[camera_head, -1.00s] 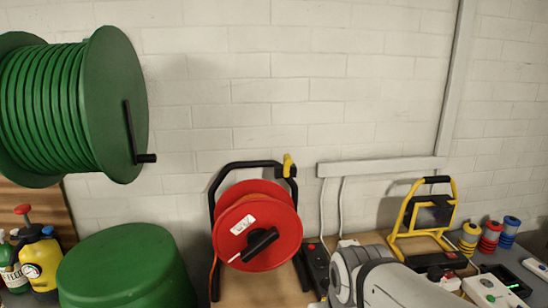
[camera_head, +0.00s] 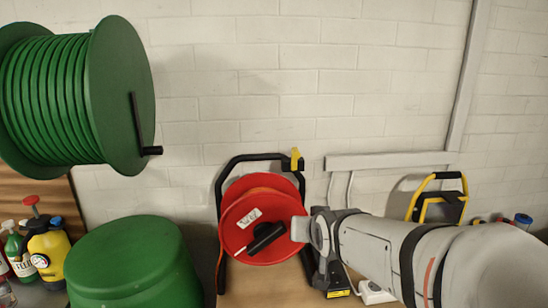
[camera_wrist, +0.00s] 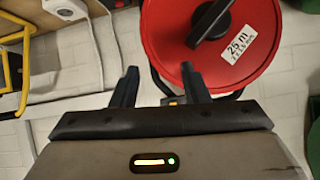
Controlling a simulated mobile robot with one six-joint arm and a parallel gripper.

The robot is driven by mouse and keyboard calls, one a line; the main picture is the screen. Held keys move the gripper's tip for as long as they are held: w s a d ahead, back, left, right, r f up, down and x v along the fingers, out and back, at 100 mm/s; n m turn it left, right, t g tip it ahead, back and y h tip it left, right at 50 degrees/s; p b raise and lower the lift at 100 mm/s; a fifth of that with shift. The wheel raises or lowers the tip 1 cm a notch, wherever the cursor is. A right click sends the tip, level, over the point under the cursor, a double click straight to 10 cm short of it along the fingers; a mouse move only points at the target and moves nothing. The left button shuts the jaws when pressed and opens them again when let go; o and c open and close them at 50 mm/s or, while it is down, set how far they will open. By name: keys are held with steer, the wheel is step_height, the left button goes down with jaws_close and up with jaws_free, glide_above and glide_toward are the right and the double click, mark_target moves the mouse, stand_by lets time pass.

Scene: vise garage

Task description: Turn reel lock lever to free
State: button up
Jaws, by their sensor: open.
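The red cable reel (camera_head: 258,225) stands on the bench in a black tubular frame (camera_head: 262,158). The yellow lock lever (camera_head: 296,160) sticks up at the frame's top right corner. In the wrist view the reel (camera_wrist: 205,45) shows upside down with a white label and a black handle. A small yellow patch (camera_wrist: 173,102), likely the lever, shows between the finger bases, partly hidden. My gripper (camera_wrist: 159,71) is open, its two black fingers apart with nothing visibly clamped. In the head view my arm reaches in from the right beside the reel; the fingertips cannot be made out there.
A green hose reel (camera_head: 110,95) with a black crank hangs at upper left. A green lidded bin (camera_head: 130,255) stands below it. Spray bottles (camera_head: 45,245) are far left. A yellow work light (camera_head: 440,197) stands behind my arm. The wall above the red reel is bare.

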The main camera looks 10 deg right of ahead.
mark_target(297, 157)
steer(key=shift+w+r+m+t+p, duration=0.3)
steer(key=shift+w+r+t, duration=1.15)
steer(key=shift+w, duration=1.35)
steer(key=shift+w+r+m+t+p, duration=0.1)
steer(key=shift+w+r+t+p, duration=0.5)
steer(key=shift+w+r, duration=1.8)
steer(key=shift+w+r+m+t+p, duration=0.15)
steer(key=shift+w+r+t, duration=1.15)
steer(key=shift+w, duration=1.95)
steer(key=shift+f, duration=0.1)
jaws_close()
